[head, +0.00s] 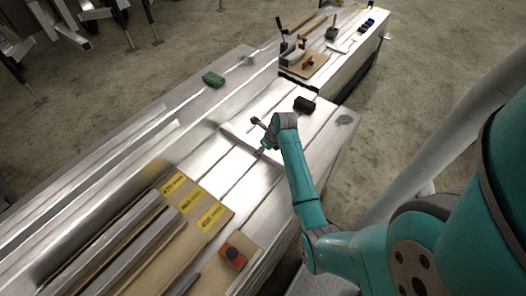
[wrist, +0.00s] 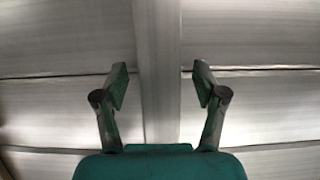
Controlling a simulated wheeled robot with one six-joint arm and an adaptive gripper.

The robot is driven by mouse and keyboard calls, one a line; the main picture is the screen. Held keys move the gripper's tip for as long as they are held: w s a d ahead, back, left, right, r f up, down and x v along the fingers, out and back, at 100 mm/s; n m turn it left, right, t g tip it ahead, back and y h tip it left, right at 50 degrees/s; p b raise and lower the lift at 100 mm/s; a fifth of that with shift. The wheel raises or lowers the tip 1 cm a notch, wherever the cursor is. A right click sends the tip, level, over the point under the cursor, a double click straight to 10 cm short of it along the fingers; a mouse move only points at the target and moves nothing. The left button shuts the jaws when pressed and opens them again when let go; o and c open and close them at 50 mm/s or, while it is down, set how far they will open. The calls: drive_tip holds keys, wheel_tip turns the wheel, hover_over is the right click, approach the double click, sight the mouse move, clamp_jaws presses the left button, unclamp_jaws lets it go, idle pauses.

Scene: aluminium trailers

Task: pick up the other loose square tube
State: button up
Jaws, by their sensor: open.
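A loose square tube (head: 236,136) in bare aluminium lies on the slatted metal bench top, crossing the slats at an angle. My gripper (head: 262,151) is over its right part in the head view and hides some of it. In the wrist view the tube (wrist: 157,35) runs up and down the middle of the picture. My gripper (wrist: 160,82) is open there, one finger on each side of the tube, with gaps on both sides. I cannot tell how far the fingertips are above the bench.
Several long metal tubes (head: 120,243) lie by a wooden board (head: 215,232) with yellow labels at lower left. A black block (head: 304,104) is near my gripper, a green object (head: 213,79) farther back. A red-orange item (head: 233,256) sits near the front.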

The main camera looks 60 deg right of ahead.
clamp_jaws()
drive_tip(key=shift+r, duration=0.15)
